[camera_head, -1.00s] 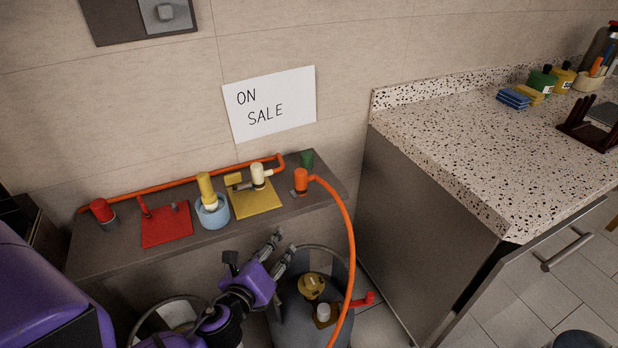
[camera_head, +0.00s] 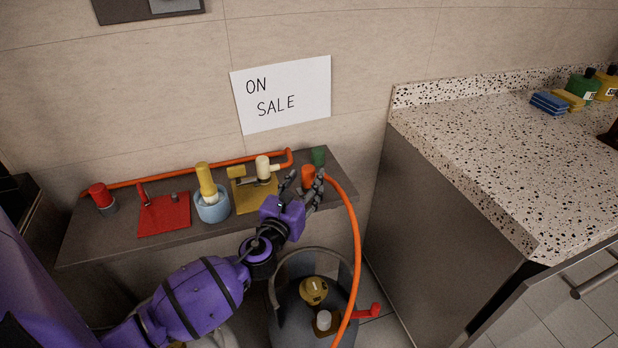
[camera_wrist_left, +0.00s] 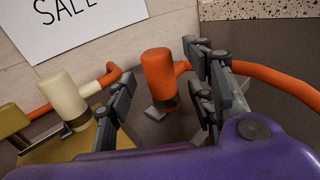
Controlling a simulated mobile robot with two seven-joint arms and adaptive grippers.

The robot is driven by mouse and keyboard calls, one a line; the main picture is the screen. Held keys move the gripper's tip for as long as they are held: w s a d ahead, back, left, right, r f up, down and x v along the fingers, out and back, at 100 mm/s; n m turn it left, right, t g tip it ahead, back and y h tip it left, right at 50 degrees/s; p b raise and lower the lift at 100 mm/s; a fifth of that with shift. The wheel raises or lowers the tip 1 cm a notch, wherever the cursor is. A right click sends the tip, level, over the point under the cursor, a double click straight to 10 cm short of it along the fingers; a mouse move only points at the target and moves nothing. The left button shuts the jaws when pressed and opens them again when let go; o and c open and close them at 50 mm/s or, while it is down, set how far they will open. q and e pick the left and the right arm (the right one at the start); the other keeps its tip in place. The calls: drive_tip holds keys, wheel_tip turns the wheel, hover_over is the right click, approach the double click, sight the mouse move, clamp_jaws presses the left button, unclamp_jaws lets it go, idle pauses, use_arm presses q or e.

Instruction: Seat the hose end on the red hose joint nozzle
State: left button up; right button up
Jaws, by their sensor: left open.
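The orange hose end (camera_head: 309,176), a stubby upright cylinder, stands at the right of the grey shelf, with the orange hose (camera_head: 356,235) running from its side. My left gripper (camera_head: 304,180) is open at it. In the left wrist view the hose end (camera_wrist_left: 158,72) shows between the spread fingers (camera_wrist_left: 161,63), ahead of the palm; I cannot tell whether they touch it. A red plate (camera_head: 165,217) with a red upright joint (camera_head: 142,193) and a small grey stub lies left on the shelf. I cannot tell which red part is the named nozzle. My right gripper is not in view.
The shelf (camera_head: 110,240) also holds a red-capped piece (camera_head: 100,196), a yellow cylinder in a blue cup (camera_head: 212,208), a yellow plate with a cream joint (camera_head: 263,168) and a green piece (camera_head: 318,156). A grey gas tank (camera_head: 287,300) stands below. A counter (camera_head: 480,150) is at right.

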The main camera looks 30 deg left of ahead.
use_arm(q)
drive_tip(key=shift+w, duration=0.2)
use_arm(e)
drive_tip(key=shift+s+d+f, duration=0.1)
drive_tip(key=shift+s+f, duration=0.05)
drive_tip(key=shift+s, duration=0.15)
